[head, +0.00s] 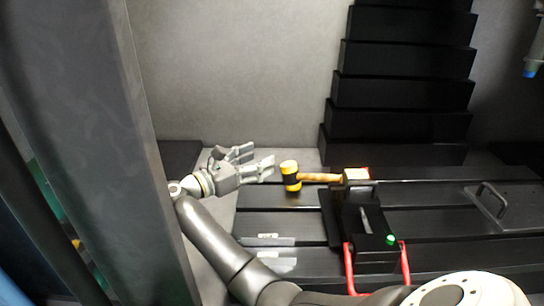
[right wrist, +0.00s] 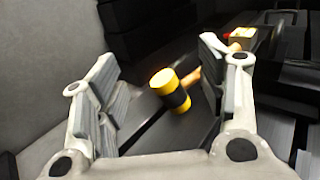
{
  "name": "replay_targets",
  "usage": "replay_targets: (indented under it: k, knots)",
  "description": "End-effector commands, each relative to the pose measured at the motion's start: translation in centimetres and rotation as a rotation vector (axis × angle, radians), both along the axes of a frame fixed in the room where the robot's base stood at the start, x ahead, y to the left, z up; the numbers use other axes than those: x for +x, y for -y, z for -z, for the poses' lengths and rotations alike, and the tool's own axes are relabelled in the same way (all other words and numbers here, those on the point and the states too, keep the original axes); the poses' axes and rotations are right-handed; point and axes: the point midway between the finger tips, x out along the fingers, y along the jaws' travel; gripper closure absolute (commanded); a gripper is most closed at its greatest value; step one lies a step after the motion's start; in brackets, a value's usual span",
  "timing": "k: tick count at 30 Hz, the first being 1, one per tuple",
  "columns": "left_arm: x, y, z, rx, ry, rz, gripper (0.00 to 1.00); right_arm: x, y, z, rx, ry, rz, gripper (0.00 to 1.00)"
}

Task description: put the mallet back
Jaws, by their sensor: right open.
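The mallet (head: 291,181) has a yellow head with a black band and a wooden handle pointing right. My right gripper (head: 258,161) is open and empty, just left of the mallet head, with a small gap between. In the right wrist view the mallet head (right wrist: 172,91) shows beyond and between the open fingers of the right gripper (right wrist: 158,68). The right finger hides part of the handle there. My left gripper is not in view.
A black fixture (head: 368,230) with red bars and a green button stands right of the mallet. Black stepped covers (head: 400,90) rise behind. A dark plate with a handle (head: 497,203) lies at right. A grey upright panel (head: 95,130) stands at left.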

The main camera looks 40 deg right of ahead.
Motion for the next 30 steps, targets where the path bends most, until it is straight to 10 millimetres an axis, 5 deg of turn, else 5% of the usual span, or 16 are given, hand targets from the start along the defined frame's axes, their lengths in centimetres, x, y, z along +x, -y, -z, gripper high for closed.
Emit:
replay_targets:
  k: [6, 23, 30]
  knots:
    - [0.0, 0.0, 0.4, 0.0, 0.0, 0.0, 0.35, 0.0, -2.2, 0.1, 0.0, -0.001, 0.0, 0.35]
    - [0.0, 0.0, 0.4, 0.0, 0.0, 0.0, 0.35, 0.0, -2.4, 0.0, 0.0, -0.001, 0.0, 0.35]
    - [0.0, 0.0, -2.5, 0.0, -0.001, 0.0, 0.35, 0.0, -2.4, -2.9, 0.0, 0.0, 0.0, 0.35]
